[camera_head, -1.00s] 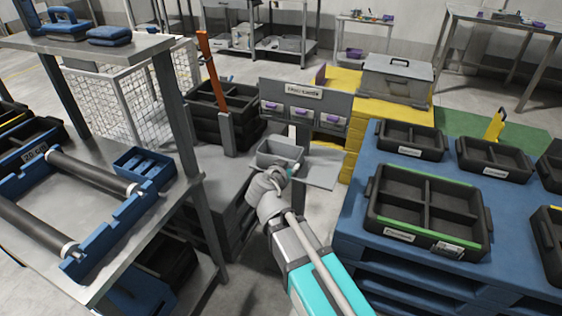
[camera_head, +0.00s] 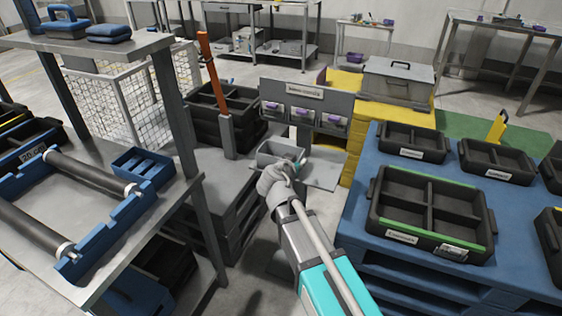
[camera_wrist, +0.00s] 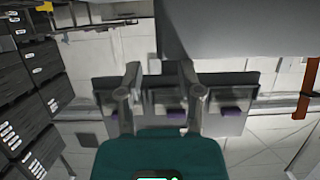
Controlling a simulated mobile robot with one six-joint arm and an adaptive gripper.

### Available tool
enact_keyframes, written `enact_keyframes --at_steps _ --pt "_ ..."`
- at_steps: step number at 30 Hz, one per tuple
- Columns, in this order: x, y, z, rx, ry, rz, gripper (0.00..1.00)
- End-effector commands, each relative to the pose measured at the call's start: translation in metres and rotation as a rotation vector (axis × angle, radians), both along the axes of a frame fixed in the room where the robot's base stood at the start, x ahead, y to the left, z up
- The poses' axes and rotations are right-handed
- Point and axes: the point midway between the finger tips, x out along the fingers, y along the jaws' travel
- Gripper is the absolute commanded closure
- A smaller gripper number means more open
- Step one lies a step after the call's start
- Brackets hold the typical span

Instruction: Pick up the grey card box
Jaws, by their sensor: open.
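A small grey open box (camera_head: 270,151) rests on a grey shelf (camera_head: 325,172) in front of an upright grey panel (camera_head: 335,100) with a label. I take it to be the grey card box. The panel carries several grey holders (camera_head: 303,113) with purple pieces. My gripper (camera_head: 292,166) is at the near right side of the box and partly covers it; contact cannot be told. In the wrist view my gripper (camera_wrist: 160,75) has its two fingers apart, with nothing clearly held between them. Grey holders with purple pieces (camera_wrist: 232,110) show behind the fingers.
A blue pallet (camera_head: 352,213) with black divided trays (camera_head: 430,212) stands at right. A grey table (camera_head: 110,225) with a blue roller frame stands at left. Stacked black crates (camera_head: 205,120) and an orange-topped post (camera_head: 212,75) are left of the box.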

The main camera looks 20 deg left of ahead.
Motion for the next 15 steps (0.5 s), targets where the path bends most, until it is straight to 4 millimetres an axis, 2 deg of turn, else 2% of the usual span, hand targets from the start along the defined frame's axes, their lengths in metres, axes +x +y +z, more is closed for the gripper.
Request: enact_keyframes --at_steps 9,15 --pt "0.036 -0.002 -0.015 -0.001 0.000 -0.002 0.53" --pt "0.043 -0.003 -0.016 0.000 0.000 0.000 0.53"
